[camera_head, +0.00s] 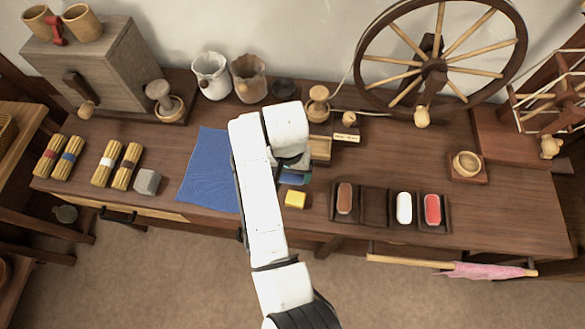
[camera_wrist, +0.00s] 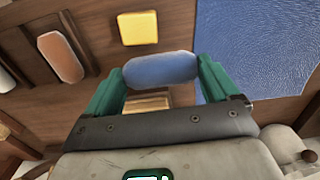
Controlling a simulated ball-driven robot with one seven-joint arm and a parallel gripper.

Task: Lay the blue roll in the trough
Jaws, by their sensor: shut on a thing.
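My gripper (camera_head: 292,174) is shut on the blue roll (camera_wrist: 160,69), which lies crosswise between the two green fingers in the wrist view. In the head view my arm hides most of the roll. The roll seems to be above the table, left of a row of dark troughs. One trough (camera_head: 375,206) is empty. It stands between the trough with the brown roll (camera_head: 345,197) and the one with the white roll (camera_head: 404,208). A red roll (camera_head: 432,209) lies in the rightmost trough. The brown roll also shows in the wrist view (camera_wrist: 60,57).
A yellow block (camera_head: 295,199) lies close to my gripper, near the table's front edge. A blue cloth (camera_head: 208,172) lies to the left. A small wooden block (camera_head: 320,149) is behind my gripper. A spinning wheel (camera_head: 434,65) stands at the back.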

